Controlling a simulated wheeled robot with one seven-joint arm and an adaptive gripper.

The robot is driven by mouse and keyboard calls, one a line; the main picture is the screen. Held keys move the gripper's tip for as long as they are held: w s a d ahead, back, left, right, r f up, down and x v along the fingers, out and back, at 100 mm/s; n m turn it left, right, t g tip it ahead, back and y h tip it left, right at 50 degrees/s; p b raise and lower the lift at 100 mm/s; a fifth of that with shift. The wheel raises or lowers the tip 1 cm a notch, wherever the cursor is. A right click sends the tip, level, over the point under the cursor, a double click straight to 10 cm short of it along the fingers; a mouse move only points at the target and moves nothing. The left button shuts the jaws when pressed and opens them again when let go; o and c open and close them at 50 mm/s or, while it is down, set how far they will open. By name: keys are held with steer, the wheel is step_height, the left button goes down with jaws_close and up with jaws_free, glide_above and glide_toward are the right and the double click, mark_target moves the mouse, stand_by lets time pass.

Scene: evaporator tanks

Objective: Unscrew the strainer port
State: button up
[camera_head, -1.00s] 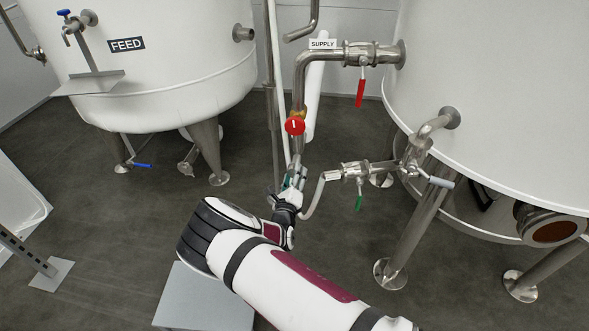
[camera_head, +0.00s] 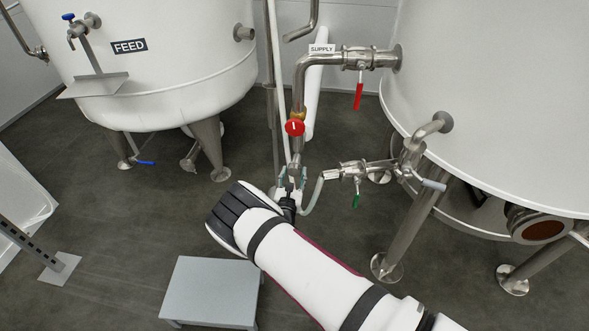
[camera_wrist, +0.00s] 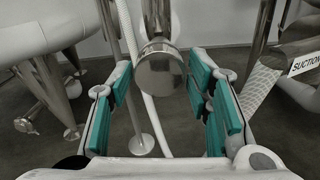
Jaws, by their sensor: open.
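The strainer port appears in the wrist view as a round steel cap (camera_wrist: 160,72) at the lower end of a steel pipe, its flat end facing me. In the head view the strainer pipe (camera_head: 297,150) hangs below a red round handle (camera_head: 295,128), and my gripper hides its lower end. My gripper (camera_head: 291,178) is open and empty. In the wrist view its teal-padded fingers (camera_wrist: 162,80) stand to the left and right of the cap, with visible gaps on both sides. I cannot tell how deep the cap sits between the fingers.
A side pipe with a green-handled valve (camera_head: 356,198) is close right of my gripper. The SUPPLY pipe with a red lever (camera_head: 358,96) is above. The FEED tank (camera_head: 170,60) stands left, a large tank (camera_head: 500,110) right. A grey step (camera_head: 212,290) is on the floor.

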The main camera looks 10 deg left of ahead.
steer(key=m, duration=0.3)
steer(key=shift+m+p, duration=0.3)
steer(key=shift+p, duration=0.1)
steer(key=m+p, duration=0.1)
steer(key=m, duration=0.2)
steer(key=shift+r, duration=0.1)
steer(key=shift+m, duration=1)
steer(key=m+p, duration=0.1)
steer(key=m, duration=0.4)
steer(key=shift+p, duration=0.4)
steer(key=shift+c, duration=0.2)
jaws_close()
steer(key=n, duration=0.1)
steer(key=n+b, duration=0.1)
steer(key=n, duration=0.1)
steer(key=shift+a+f, duration=0.1)
steer(key=shift+f, duration=0.1)
steer(key=shift+r+n+b, duration=0.1)
steer(key=shift+n+b, duration=0.45)
steer(key=shift+n, duration=0.55)
